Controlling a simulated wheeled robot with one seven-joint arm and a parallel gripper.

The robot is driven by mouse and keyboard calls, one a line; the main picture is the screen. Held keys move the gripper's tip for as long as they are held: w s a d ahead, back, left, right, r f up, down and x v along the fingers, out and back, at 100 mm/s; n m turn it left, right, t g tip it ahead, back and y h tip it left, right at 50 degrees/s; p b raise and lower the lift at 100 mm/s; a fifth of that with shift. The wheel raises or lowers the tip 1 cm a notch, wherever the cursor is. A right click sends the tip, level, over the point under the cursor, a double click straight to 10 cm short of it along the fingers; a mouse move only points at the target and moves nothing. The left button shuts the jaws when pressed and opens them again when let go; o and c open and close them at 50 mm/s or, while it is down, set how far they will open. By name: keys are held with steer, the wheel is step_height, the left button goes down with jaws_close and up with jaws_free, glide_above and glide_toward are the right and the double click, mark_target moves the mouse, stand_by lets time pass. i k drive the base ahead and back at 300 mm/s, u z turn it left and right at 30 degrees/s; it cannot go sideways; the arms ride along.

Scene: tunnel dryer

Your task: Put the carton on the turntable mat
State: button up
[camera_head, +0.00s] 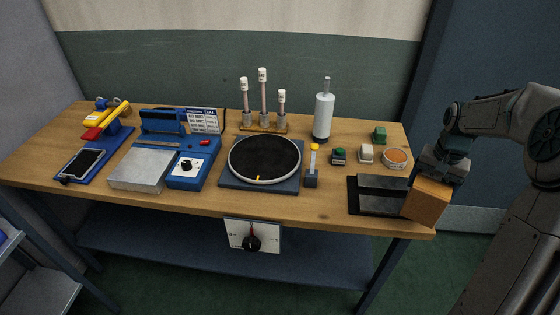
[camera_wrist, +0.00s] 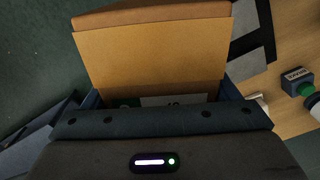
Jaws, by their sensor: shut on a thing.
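The carton (camera_head: 427,202) is an orange-brown box at the right front corner of the table. My gripper (camera_head: 441,172) is shut on it from above. In the wrist view the carton (camera_wrist: 155,60) fills the space between the jaws of my gripper (camera_wrist: 160,100). Whether its underside touches anything is hard to tell. The turntable mat (camera_head: 264,157) is a round black disc with a pale rim and a yellow mark, on a dark square base at the middle of the table. It lies well to the left of my gripper and nothing stands on it.
A dark tray (camera_head: 362,208) lies beside the carton. Capped tubes (camera_head: 263,92) stand behind the mat; a blue scale (camera_head: 188,172) is left.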

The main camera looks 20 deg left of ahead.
mark_target(264, 155)
steer(key=u, duration=1.45)
steer(key=i, duration=0.6)
